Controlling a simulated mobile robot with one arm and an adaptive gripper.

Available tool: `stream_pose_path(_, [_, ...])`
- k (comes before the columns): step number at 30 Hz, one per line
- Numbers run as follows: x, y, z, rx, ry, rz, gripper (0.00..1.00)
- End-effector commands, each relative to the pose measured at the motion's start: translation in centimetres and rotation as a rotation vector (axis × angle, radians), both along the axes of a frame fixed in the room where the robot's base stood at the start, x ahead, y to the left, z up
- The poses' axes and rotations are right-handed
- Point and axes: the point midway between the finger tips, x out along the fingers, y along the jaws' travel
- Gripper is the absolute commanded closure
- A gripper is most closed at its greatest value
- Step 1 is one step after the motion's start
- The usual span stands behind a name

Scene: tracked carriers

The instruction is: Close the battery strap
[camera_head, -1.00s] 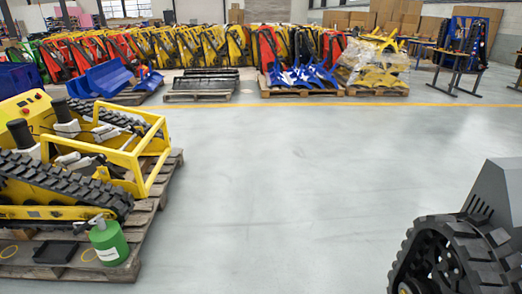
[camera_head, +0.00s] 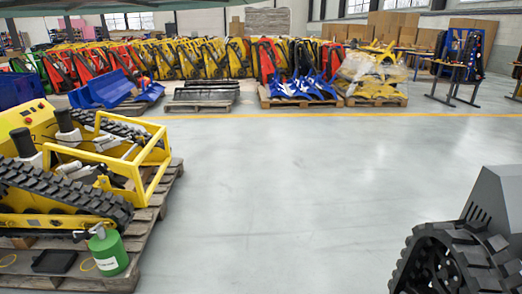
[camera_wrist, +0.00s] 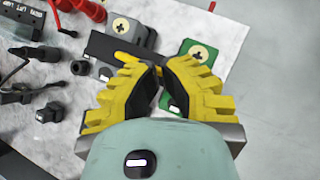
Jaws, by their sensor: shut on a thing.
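My gripper (camera_wrist: 160,80) shows in the wrist view, its two yellow fingers with black pads closed in toward each other. A flat dark strip (camera_wrist: 110,45), which looks like the battery strap, runs from the upper left to the fingertips. The gripper appears shut on its end, but the pads hide the grip itself. A grey block with a cream, cross-marked disc (camera_wrist: 120,25) lies behind the strip. A green block (camera_wrist: 212,64) with a similar disc lies to the right, partly behind the right finger. The gripper and strap are not seen in the head view.
Black and red cable parts and connectors (camera_wrist: 48,112) crowd the left of the light panel. In the head view, a yellow tracked carrier (camera_head: 60,215) stands on a pallet with a green canister (camera_head: 108,254). Grey floor (camera_head: 290,200) is open in the middle.

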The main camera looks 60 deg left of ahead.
Motion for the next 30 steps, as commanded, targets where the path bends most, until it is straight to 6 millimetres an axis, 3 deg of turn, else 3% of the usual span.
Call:
stream_pose_path(23, [0.2, 0.1, -0.8, -0.003, 0.001, 0.005, 1.00])
stream_pose_path(30, [0.6, 1.1, 0.6, -0.003, 0.000, 0.008, 1.00])
